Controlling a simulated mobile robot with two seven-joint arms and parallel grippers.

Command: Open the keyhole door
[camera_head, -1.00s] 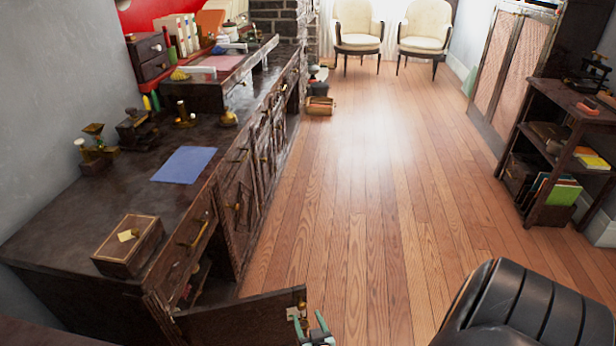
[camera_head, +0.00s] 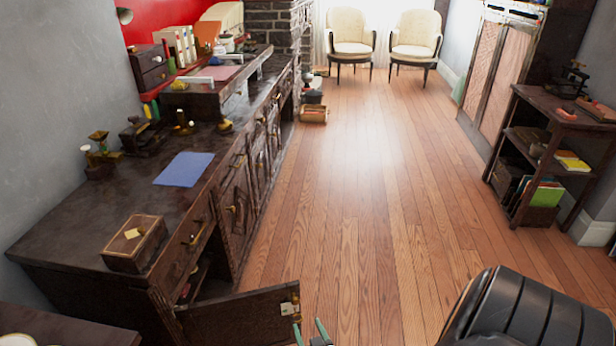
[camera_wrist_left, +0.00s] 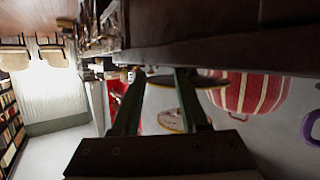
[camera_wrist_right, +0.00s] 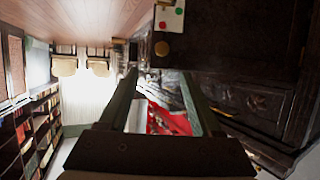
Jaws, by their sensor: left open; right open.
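The dark wooden keyhole door (camera_head: 235,314) stands swung out from the near end of the desk cabinet in the head view, with the compartment behind it partly exposed. A pale lock plate (camera_head: 289,305) is at its free edge. My right gripper (camera_head: 310,328) is open and empty at the bottom edge, just by that free edge. In the right wrist view, the door (camera_wrist_right: 240,45) fills the upper right, and its plate (camera_wrist_right: 176,19) has red and green dots, with a brass knob below. My left gripper (camera_wrist_left: 158,76) is open and empty in the left wrist view.
The long desk (camera_head: 75,225) runs along the left wall, with a wooden box (camera_head: 136,244) and blue paper (camera_head: 183,169) on it. A black leather chair (camera_head: 530,310) is close at the lower right. A shelf (camera_head: 550,150) stands right. The middle floor is clear.

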